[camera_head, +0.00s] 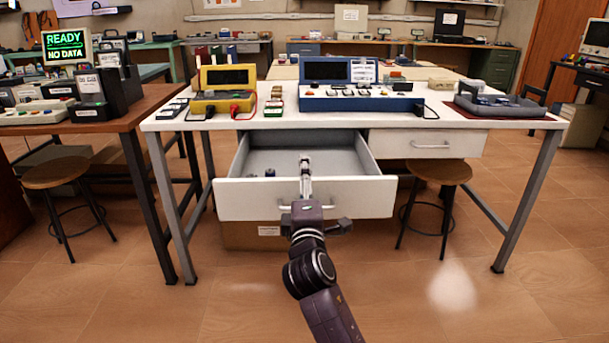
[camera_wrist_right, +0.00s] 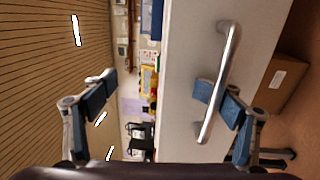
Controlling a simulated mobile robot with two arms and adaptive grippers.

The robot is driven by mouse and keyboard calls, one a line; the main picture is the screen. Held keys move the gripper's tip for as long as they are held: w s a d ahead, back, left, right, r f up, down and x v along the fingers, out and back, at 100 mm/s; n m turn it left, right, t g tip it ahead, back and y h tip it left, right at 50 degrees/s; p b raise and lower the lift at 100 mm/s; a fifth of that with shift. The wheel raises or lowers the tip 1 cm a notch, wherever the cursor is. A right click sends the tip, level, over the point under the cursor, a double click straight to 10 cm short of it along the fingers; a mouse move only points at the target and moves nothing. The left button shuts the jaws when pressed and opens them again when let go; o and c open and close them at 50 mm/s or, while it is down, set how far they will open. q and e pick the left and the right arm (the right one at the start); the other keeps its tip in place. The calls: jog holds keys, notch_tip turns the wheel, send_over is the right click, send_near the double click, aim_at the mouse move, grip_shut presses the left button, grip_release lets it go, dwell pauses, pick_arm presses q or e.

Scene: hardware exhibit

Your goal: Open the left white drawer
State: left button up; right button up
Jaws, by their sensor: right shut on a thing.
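The left white drawer (camera_head: 250,199) is pulled well out from under the white table, and its grey inside shows. Its front also fills the right half of the right wrist view (camera_wrist_right: 188,50). My right gripper (camera_head: 312,205) is at the front of this drawer, at its silver handle (camera_wrist_right: 232,60). In the wrist view one blue-padded finger of my right gripper (camera_wrist_right: 160,93) crosses at the handle, with blue showing on both sides of the bar. The other finger shows farther left. In the head view the arm hides most of the handle. My left gripper is not in view.
The white table (camera_head: 420,117) carries a yellow meter (camera_head: 228,78), a blue instrument (camera_head: 325,70) and a grey tray (camera_head: 500,106). A right drawer (camera_head: 410,148) is closed. Stools stand at the left (camera_head: 55,173) and under the right drawer (camera_head: 438,172). A cardboard box (camera_head: 250,234) is below the open drawer.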

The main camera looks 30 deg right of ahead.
jog(key=shift+s+a+r+t, duration=0.3)
jog(key=shift+s+a+r, duration=0.2)
jog(key=shift+s+a, duration=0.25)
jog(key=c, duration=0.6)
jog(key=shift+o, duration=0.5)
jog(key=shift+s, duration=0.35)
jog(key=shift+o, duration=0.8)
jog(key=shift+s+a+r, duration=0.15)
jog(key=shift+s+a, duration=0.15)
jog(key=shift+s, duration=0.1)
jog(key=shift+o, duration=0.3)
jog(key=shift+v, duration=1)
jog(key=s, duration=0.1)
jog(key=a, duration=0.1)
jog(key=s, duration=0.1)
jog(key=shift+s+a+r, duration=0.25)
jog(key=shift+s+a, duration=0.05)
jog(key=shift+s, duration=0.05)
jog(key=c, duration=1)
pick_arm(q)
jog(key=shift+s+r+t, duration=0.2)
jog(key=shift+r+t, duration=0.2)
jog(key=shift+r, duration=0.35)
pick_arm(e)
jog(key=shift+o, duration=0.2)
jog(key=shift+s+f, duration=0.15)
jog(key=shift+f, duration=0.25)
